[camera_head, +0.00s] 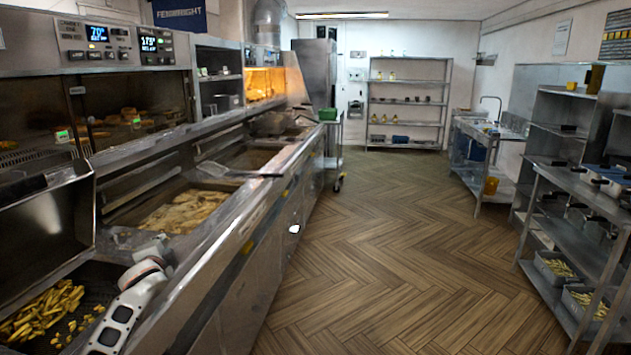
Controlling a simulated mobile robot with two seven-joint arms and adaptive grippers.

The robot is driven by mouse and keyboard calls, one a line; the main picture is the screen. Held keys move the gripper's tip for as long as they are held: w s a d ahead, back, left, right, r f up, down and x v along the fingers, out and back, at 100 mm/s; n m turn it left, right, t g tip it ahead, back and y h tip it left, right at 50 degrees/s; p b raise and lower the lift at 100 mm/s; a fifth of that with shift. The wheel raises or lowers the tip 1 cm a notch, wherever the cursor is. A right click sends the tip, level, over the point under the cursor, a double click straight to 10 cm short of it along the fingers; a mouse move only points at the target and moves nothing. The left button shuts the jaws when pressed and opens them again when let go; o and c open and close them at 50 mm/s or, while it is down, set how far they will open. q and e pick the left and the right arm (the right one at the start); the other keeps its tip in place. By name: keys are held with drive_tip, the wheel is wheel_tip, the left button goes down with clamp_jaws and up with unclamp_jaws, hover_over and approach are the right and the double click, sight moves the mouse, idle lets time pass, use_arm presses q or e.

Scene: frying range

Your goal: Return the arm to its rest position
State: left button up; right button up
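My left arm comes in at the lower left, over the front edge of the frying range (232,215). It is white and grey with dark oval openings. My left gripper (155,249) is at its far end, small and partly hidden by the wrist, near the close side of a fryer vat. I cannot make out its fingers, or whether it holds anything. My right arm and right gripper are not in view.
A fries bin (45,312) lies left of my arm, and a vat with frying food (185,212) is beyond it. A black handle (243,174) juts toward the range's front edge. The wooden floor (420,250) between is clear.

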use_arm(q)
drive_tip(key=w+d+r+n+t+h, duration=0.35)
drive_tip(key=d+r+n, duration=0.25)
drive_tip(key=d, duration=0.2)
drive_tip(key=s+d+f+g+h, duration=0.15)
drive_tip(key=s+d+f, duration=0.35)
drive_tip(key=s+f, duration=0.6)
drive_tip(key=s+d+f+g+h, duration=0.15)
drive_tip(key=s+d+f, duration=0.55)
drive_tip(key=f, duration=0.8)
drive_tip(key=s+d+f+g, duration=0.1)
drive_tip(key=s+d+f, duration=0.2)
drive_tip(key=s, duration=0.7)
drive_tip(key=s+d+f+g+h, duration=0.1)
drive_tip(key=s+d+f, duration=0.2)
drive_tip(key=s+f, duration=0.3)
drive_tip(key=s+d+f+g, duration=0.2)
drive_tip(key=s+d+f, duration=0.1)
drive_tip(key=s, duration=1.2)
drive_tip(key=shift+d+f+n+h, duration=0.2)
drive_tip(key=shift+f+n+h, duration=0.15)
drive_tip(key=shift+f, duration=0.3)
